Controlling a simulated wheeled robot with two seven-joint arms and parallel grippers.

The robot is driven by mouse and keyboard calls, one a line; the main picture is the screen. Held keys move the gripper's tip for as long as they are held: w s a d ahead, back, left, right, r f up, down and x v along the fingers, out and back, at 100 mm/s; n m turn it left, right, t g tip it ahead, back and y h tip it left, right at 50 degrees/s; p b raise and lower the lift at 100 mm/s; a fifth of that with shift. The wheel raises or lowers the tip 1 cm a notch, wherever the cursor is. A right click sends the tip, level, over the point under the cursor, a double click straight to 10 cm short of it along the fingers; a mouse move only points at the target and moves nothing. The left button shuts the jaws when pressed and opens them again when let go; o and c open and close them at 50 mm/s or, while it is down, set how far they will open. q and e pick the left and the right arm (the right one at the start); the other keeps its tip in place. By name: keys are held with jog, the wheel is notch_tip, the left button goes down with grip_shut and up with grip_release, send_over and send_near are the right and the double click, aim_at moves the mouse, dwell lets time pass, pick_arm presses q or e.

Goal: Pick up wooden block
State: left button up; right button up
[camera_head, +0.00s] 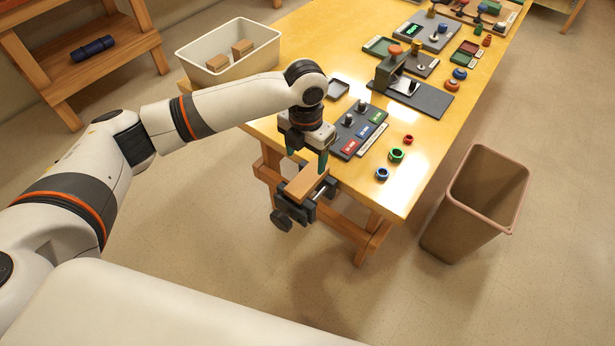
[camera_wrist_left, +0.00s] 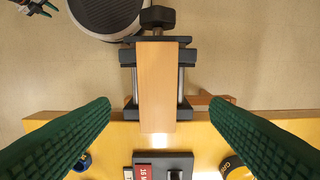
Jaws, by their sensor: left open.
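The wooden block (camera_head: 304,184) is a light-brown rectangular piece. It lies in the dark vise (camera_head: 284,206) at the table's near edge; in the left wrist view the block (camera_wrist_left: 157,85) runs lengthwise across the vise jaws (camera_wrist_left: 128,57). My left gripper (camera_head: 306,157) is just above the block, partly covering its far end. In the left wrist view its green fingers (camera_wrist_left: 160,104) are spread on either side of the block, with clear gaps and nothing held. A small part of my right gripper (camera_wrist_left: 40,9) shows at that view's top left corner.
The yellow table (camera_head: 420,150) carries a panel with coloured labels (camera_head: 358,130), small rings and a dark fixture (camera_head: 412,92). A cream bin (camera_head: 228,30) with two brown blocks stands at the back left. A brown waste bin (camera_head: 475,205) stands on the floor at right.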

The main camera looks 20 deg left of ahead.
aim_at(307, 177)
pick_arm(q)
notch_tip(307, 177, down, 2)
jog(key=shift+d+f+p, duration=0.15)
jog(key=shift+f+p, duration=0.65)
jog(key=shift+f, duration=1.95)
jog(key=shift+c, duration=0.3)
jog(key=c, duration=1)
notch_tip(307, 177, up, 10)
jog(key=shift+r+b, duration=0.1)
jog(key=shift+b, duration=0.65)
